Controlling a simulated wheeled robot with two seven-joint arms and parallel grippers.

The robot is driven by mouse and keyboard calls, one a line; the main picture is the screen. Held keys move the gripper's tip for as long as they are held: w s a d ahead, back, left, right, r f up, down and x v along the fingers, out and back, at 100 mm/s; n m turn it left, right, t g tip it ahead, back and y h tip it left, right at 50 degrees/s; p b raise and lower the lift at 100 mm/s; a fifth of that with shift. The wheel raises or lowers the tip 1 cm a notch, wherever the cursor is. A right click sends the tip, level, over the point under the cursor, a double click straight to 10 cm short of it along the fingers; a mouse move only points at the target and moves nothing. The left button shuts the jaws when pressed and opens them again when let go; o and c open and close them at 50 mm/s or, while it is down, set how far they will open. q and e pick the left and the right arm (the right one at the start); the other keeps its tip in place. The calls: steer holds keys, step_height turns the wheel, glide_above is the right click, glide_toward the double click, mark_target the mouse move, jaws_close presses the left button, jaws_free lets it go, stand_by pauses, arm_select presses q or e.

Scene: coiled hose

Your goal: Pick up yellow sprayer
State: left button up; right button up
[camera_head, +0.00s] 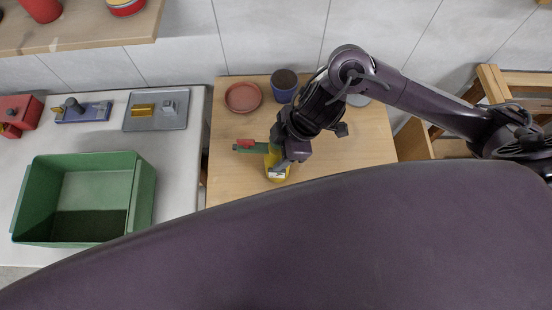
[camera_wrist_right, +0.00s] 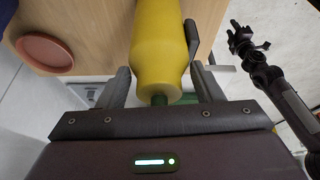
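The yellow sprayer (camera_head: 278,172) is on the wooden table, with a green head and a red nozzle pointing left in the head view. Its yellow body (camera_wrist_right: 161,45) fills the upper middle of the right wrist view. My right gripper (camera_head: 284,152) is at the sprayer and partly hides it. In the wrist view its two fingers (camera_wrist_right: 161,84) stand apart on either side of the sprayer's body, with gaps showing, so it is open. A dark arm end, seemingly my left gripper (camera_wrist_right: 246,40), shows small at the right of the wrist view; its fingers are unclear.
On the wooden table (camera_head: 360,150) a terracotta saucer (camera_head: 243,97) and a blue pot (camera_head: 284,86) stand behind the sprayer. A green crate (camera_head: 146,190) and a grey tray (camera_head: 140,122) are on the counter at left. A wooden chair-like frame (camera_head: 490,85) is at right.

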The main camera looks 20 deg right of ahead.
steer(key=c, duration=1)
steer(key=shift+c, duration=0.4)
steer(key=shift+r, duration=0.15)
